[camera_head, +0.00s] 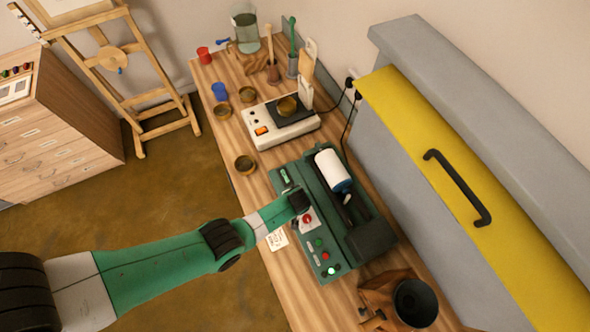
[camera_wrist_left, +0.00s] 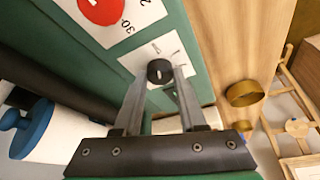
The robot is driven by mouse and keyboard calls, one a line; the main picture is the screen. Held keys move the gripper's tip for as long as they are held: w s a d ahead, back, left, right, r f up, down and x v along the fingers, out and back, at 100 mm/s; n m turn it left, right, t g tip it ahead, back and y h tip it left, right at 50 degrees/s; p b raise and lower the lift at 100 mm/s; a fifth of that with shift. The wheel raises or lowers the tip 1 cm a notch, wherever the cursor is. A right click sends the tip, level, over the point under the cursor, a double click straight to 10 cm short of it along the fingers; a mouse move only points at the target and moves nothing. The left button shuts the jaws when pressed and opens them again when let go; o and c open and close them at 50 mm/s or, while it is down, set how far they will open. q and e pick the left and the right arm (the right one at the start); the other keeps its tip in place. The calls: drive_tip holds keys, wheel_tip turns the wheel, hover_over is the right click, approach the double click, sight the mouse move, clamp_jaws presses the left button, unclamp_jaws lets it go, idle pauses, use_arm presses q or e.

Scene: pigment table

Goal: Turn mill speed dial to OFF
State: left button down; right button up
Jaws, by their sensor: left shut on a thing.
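The green mill (camera_head: 333,268) stands on the wooden bench with a white jar (camera_head: 333,170) on its rollers. In the left wrist view, a small black dial (camera_wrist_left: 160,71) sits on a white scale plate (camera_wrist_left: 140,62) on the mill's green panel. My left gripper (camera_wrist_left: 161,77) is shut on this dial, one finger on each side. The direction of the dial's pointer and most scale marks are too small to read. In the head view my left gripper (camera_head: 299,201) is over the panel and hides the dial. My right gripper is not in view.
A red dial (camera_wrist_left: 103,8) on a white plate marked 30 is close to the gripper. Green and red buttons (camera_head: 322,256) line the mill's front. A white hotplate (camera_head: 265,128), several small bowls (camera_head: 245,164) and a black funnel (camera_head: 415,302) stand nearby.

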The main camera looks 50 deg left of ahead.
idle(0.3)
use_arm(q)
drive_tip(key=shift+c, duration=2.4)
unclamp_jaws()
